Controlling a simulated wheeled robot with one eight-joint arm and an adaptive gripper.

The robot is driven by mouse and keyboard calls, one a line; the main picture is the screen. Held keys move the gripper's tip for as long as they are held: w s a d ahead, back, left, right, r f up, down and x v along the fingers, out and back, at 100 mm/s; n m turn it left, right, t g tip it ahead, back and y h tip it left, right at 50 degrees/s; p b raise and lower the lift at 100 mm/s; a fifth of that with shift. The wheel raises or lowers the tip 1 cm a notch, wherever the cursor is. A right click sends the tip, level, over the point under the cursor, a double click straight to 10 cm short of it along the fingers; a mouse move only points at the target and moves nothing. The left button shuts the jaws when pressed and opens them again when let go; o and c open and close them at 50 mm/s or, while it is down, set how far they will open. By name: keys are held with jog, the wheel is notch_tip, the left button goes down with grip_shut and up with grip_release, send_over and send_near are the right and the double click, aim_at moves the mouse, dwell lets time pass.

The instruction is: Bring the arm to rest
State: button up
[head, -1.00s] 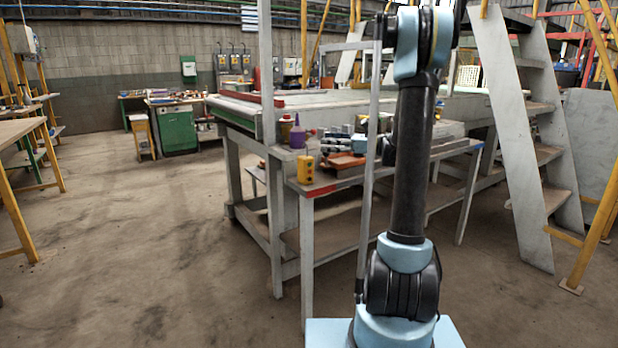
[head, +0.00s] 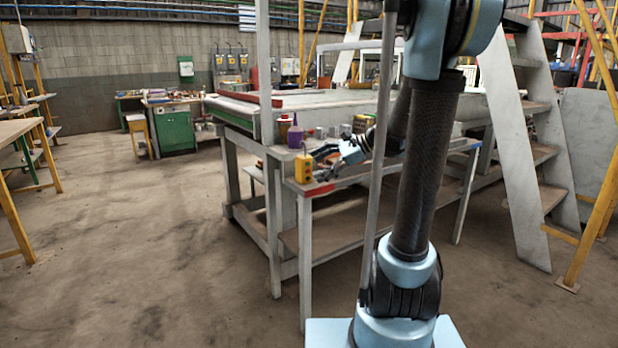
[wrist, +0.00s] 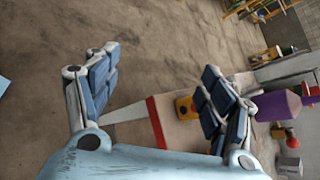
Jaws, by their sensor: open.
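My gripper (head: 322,163) is over the near end of the workbench in the head view, just right of a yellow control box (head: 303,168). In the wrist view my gripper (wrist: 162,72) has its two blue-padded fingers spread wide apart, with nothing held between them. The yellow box (wrist: 184,107) shows beyond the fingers, close to the right one, which partly covers it. I cannot tell whether they touch. My arm reaches from the base up and then forward and down to the bench.
A purple bottle (head: 296,134) stands behind the yellow box; it also shows in the wrist view (wrist: 278,106). Small jars and tins stand further along the workbench (head: 345,180). A grey stair (head: 515,140) is on the right. The floor (head: 150,240) at left is open.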

jog(key=s+d+f+n+h, duration=0.4)
jog(key=s+d+f, duration=0.1)
jog(key=s, duration=0.3)
jog(key=s+d+f+n+h, duration=0.4)
jog(key=s+d+f+n, duration=0.1)
jog(key=s, duration=0.4)
jog(key=s+d+f+n+h, duration=0.4)
jog(key=s+d+f+n, duration=0.1)
jog(key=s, duration=0.4)
jog(key=shift+d+f, duration=0.2)
jog(key=shift+f, duration=0.55)
